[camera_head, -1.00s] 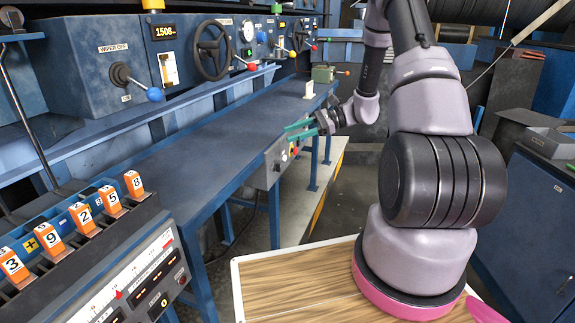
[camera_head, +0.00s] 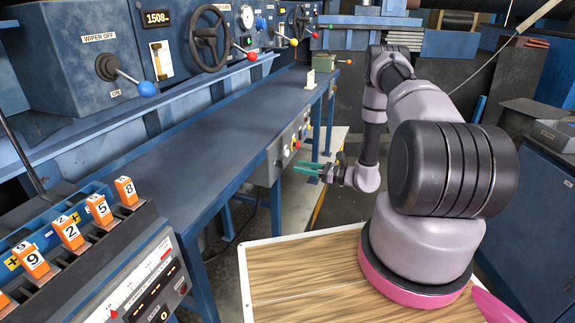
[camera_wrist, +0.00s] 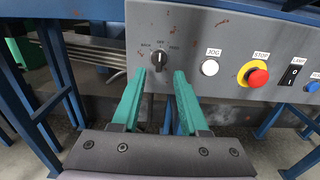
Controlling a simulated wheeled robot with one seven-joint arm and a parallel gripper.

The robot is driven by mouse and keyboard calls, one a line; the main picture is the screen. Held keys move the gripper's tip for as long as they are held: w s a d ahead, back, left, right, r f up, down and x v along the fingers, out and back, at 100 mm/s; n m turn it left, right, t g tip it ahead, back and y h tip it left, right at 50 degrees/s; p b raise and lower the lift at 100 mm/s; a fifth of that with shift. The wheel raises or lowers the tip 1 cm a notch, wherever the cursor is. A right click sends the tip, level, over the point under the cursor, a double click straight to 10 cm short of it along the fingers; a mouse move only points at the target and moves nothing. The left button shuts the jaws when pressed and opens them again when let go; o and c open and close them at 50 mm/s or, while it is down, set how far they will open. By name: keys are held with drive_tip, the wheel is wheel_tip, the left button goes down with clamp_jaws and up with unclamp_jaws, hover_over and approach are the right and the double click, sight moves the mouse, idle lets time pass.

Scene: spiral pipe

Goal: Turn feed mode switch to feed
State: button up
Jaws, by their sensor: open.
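The feed mode switch (camera_wrist: 158,55) is a dark rotary knob on the grey control panel (camera_wrist: 195,30) in the wrist view. Small labels stand around it; the top one seems to read OFF, and the side ones are too small to read surely. The knob looks about upright. My gripper (camera_wrist: 163,72) is open, its two green fingers pointing at the panel, with the knob showing just beyond and between the tips. I cannot tell whether they touch it. In the head view my gripper (camera_head: 300,169) is just right of the control panel (camera_head: 280,155).
Right of the switch are a white JOG button (camera_wrist: 209,68), a red STOP button (camera_wrist: 258,78) on yellow, a black LAMP rocker (camera_wrist: 291,76) and a blue button (camera_wrist: 312,86). The blue bench (camera_head: 200,150) stands left of my arm. Open floor lies below the gripper.

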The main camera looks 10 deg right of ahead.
sight(279, 163)
drive_tip(key=x, duration=0.6)
drive_tip(key=shift+a, duration=0.1)
clamp_jaws()
